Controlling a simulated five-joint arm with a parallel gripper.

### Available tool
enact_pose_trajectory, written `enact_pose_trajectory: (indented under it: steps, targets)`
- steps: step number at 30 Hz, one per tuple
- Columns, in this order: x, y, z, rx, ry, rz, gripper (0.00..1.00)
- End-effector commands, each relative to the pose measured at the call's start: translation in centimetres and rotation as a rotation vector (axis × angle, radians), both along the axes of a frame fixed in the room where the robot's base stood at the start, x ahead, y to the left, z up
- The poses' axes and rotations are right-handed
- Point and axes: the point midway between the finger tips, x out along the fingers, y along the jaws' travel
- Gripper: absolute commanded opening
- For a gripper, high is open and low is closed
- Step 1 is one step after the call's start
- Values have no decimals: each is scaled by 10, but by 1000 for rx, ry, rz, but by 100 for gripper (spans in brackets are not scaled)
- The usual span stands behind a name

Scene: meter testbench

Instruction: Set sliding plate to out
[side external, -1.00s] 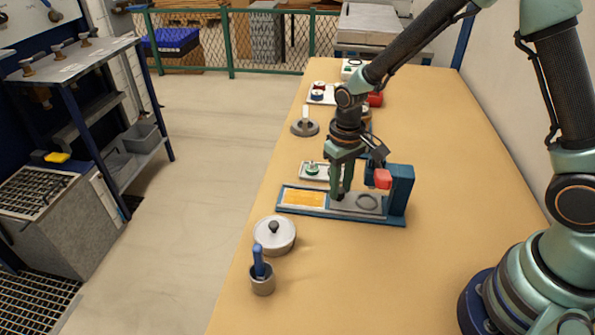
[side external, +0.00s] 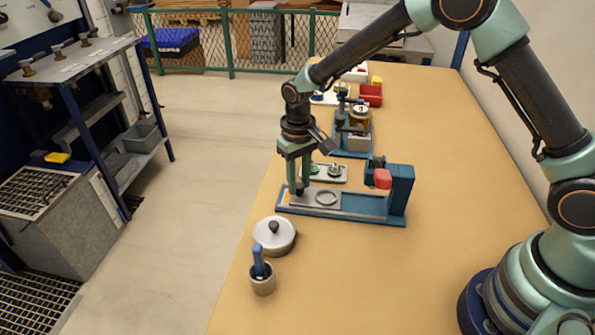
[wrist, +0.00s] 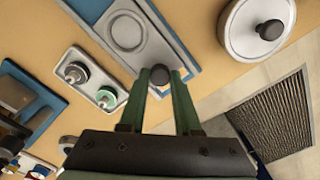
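The grey sliding plate (side external: 326,198) with a ring mark lies at the left part of its blue base (side external: 372,209). A thin orange strip shows at the plate's left end, and bare blue channel shows to its right. My gripper (side external: 298,186) is down at the plate's left end. In the wrist view the two green fingers of my gripper (wrist: 161,78) stand either side of the plate's dark round knob (wrist: 160,75) and appear closed on it. The ringed plate (wrist: 128,32) also shows there.
A blue upright block (side external: 402,188) with a red part (side external: 383,179) stands at the base's right end. A small tray (side external: 328,172) sits behind. A lidded pot (side external: 275,235) and a cup with a blue handle (side external: 262,284) are in front. The front right tabletop is clear.

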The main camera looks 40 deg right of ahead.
Motion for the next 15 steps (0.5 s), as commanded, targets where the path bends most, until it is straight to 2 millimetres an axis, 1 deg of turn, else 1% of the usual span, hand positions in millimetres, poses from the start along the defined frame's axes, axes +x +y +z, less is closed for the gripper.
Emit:
enact_pose_trajectory:
  steps: [1, 2, 3, 11, 15]
  targets:
    - [5, 5, 1, 6, -23, 9, 47]
    - [5, 5, 1, 6, -22, 9, 58]
    - [5, 5, 1, 6, -21, 9, 62]
    - [3, 3, 1, 4, -16, 6, 62]
    - [4, 3, 8, 4, -17, 6, 62]
